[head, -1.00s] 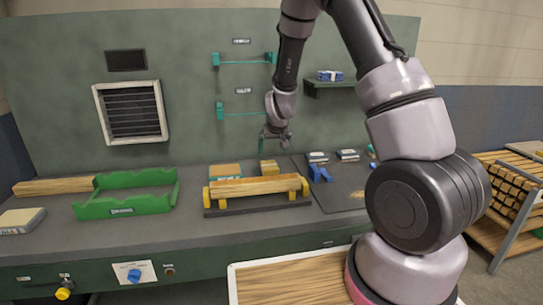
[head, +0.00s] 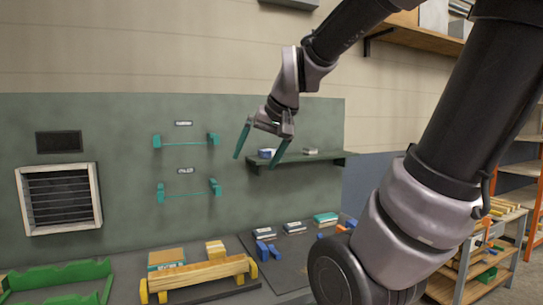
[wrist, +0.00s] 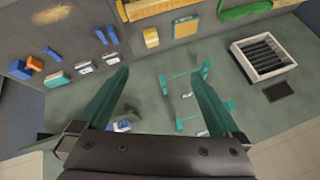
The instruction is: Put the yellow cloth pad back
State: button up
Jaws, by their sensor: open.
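A small yellow block-like thing (head: 215,249), perhaps the yellow cloth pad, stands on the bench behind the wooden workpiece (head: 200,274). It also shows in the wrist view (wrist: 151,38); at this size I cannot tell if it is cloth. My gripper (head: 257,160) is open, with its two teal fingers apart and nothing between them. It is raised in front of the wall, at about the height of the small wall shelf (head: 300,159) in the picture. In the wrist view, my gripper (wrist: 157,77) points toward the wall and bench.
Two teal wall holders (head: 186,142) (head: 189,190) are on the green panel, each with a label above. An orange-and-teal block (head: 166,258) is left of the yellow one. Blue-and-white items (head: 264,233) and a teal one (head: 326,219) lie at right. A green frame (head: 60,274) is at left.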

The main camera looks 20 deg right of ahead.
jog(key=s+r, duration=0.1)
jog(key=s, duration=0.6)
jog(key=shift+d+m, duration=0.4)
jog(key=shift+d, duration=0.05)
dwell(0.6)
